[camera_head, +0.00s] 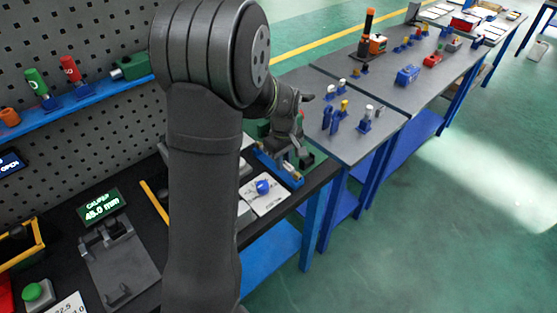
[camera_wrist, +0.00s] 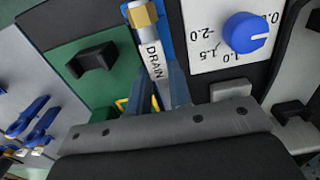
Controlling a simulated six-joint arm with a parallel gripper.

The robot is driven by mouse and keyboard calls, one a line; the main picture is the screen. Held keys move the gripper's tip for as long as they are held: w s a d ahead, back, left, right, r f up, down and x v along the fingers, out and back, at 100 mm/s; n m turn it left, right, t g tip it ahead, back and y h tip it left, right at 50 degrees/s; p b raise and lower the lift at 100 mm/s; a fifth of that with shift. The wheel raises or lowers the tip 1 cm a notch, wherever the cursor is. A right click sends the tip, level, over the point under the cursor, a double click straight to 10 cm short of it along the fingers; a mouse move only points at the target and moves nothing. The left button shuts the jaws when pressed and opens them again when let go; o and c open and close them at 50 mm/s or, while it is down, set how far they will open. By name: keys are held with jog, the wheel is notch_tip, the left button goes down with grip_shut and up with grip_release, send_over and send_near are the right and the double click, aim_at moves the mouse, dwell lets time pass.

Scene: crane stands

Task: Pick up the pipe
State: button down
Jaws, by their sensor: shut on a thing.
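The pipe (camera_wrist: 153,58) shows in the wrist view as a pale tube with a black "DRAIN" label and a brass hex fitting at its upper end. My gripper (camera_wrist: 162,84) is shut on it, with a finger on each side of the tube below or beside the label. The tube's lower end is hidden by the gripper body. In the head view my gripper (camera_head: 297,150) is over the right end of the dark bench, at a blue holder (camera_head: 281,168). I cannot make out the pipe there.
A white dial plate with a blue knob (camera_wrist: 245,33) is right of the pipe. A green block with a black handle (camera_wrist: 92,58) is to its left. In the head view, a grey table (camera_head: 350,140) with small upright fittings stands beyond. A pegboard (camera_head: 80,60) rises at left.

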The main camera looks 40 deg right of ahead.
jog(key=shift+r, duration=0.1)
jog(key=shift+r, duration=0.65)
notch_tip(320, 180, up, 3)
jog(key=shift+r, duration=0.1)
jog(key=s+r, duration=0.6)
jog(key=s, duration=0.5)
jog(key=w+d+f+h, duration=0.1)
jog(key=w+d+h, duration=0.1)
jog(key=w, duration=1.2)
jog(key=shift+f+h, duration=0.4)
jog(key=shift+h, duration=0.3)
jog(key=shift+s+f, duration=0.1)
